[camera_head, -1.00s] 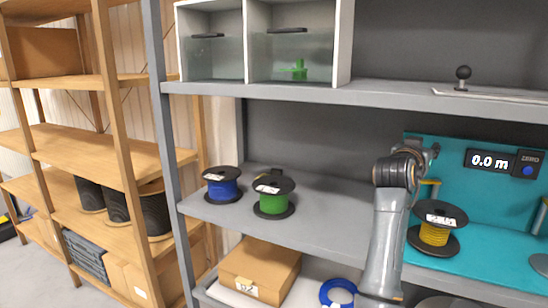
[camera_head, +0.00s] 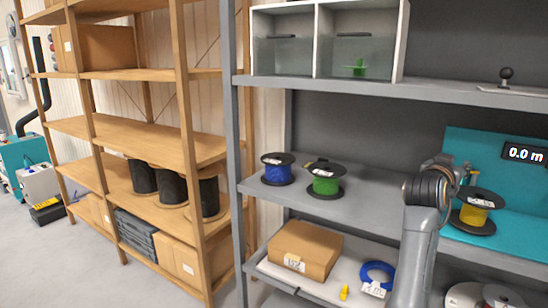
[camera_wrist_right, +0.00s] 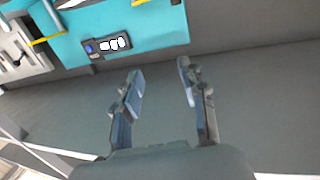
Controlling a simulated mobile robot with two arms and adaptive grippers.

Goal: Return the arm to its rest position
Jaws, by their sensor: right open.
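My right arm rises at the right of the head view, its wrist (camera_head: 428,190) in front of the grey shelf beside the teal panel. In the right wrist view my right gripper (camera_wrist_right: 160,82) is open, with its two fingers apart and nothing between them. The fingertips in the head view are largely hidden behind the wrist. A yellow reel (camera_head: 474,213) stands just right of the wrist on the teal base. A blue reel (camera_head: 277,170) and a green reel (camera_head: 326,181) stand on the middle shelf to the left. My left gripper does not show.
Below, a cardboard box (camera_head: 305,250) and a blue cable coil (camera_head: 377,276) lie on the lower shelf. A wooden rack (camera_head: 150,135) with black reels stands left. The grey upright (camera_head: 238,170) borders the shelf.

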